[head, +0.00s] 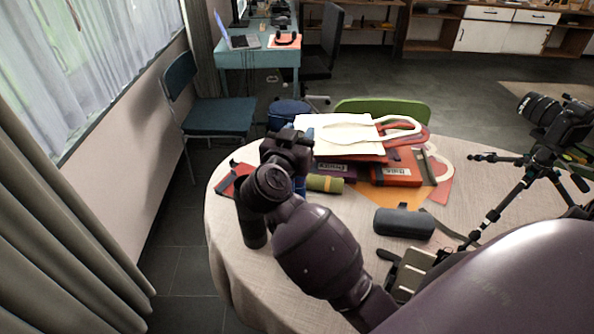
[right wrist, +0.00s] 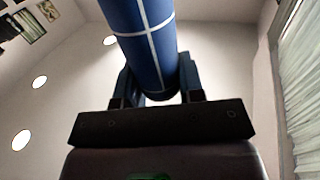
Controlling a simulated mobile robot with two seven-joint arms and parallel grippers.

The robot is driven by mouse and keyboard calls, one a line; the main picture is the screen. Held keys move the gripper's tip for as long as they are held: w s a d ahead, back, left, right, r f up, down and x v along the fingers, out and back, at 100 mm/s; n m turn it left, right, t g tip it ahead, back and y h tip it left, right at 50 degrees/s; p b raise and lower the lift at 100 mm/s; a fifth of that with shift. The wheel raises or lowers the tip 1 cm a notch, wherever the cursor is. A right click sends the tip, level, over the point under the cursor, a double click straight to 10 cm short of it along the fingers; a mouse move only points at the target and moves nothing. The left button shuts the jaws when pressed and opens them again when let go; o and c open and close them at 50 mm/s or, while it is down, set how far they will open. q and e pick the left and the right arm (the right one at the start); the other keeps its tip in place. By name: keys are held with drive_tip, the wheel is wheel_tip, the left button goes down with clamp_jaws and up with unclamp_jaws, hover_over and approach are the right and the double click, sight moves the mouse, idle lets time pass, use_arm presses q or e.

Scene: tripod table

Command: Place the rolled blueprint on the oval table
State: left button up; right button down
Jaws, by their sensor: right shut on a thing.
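The rolled blueprint (right wrist: 150,40) is a blue tube with thin white lines. In the right wrist view it stands between both fingers of my right gripper (right wrist: 157,82), which is shut on it. In the head view my right gripper (head: 288,142) is over the far left part of the oval table (head: 240,290), which has a pale cloth. A blue part of the roll (head: 287,108) shows just behind the gripper. My wrist hides much of it, and I cannot tell whether it touches the table. My left gripper is not in view.
A cream bag (head: 338,135) lies on red books (head: 397,170) beside the gripper. A green roll (head: 325,184), a dark case (head: 404,222) and a camera on a tripod (head: 545,150) are also on the table. The left front cloth is clear. A blue chair (head: 217,117) stands beyond.

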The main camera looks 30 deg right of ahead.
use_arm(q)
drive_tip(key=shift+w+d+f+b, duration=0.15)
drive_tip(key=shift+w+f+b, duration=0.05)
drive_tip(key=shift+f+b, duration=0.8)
use_arm(e)
wheel_tip(320, 180, down, 8)
drive_tip(key=shift+f, duration=0.2)
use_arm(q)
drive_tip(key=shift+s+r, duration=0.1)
use_arm(e)
drive_tip(key=shift+f, duration=0.1)
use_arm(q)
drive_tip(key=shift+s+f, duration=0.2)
use_arm(e)
drive_tip(key=c, duration=0.7)
unclamp_jaws()
drive_tip(key=shift+c, duration=0.2)
use_arm(q)
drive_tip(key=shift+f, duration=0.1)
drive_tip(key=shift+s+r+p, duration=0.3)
drive_tip(key=shift+p, duration=0.1)
use_arm(e)
drive_tip(key=v, duration=1.2)
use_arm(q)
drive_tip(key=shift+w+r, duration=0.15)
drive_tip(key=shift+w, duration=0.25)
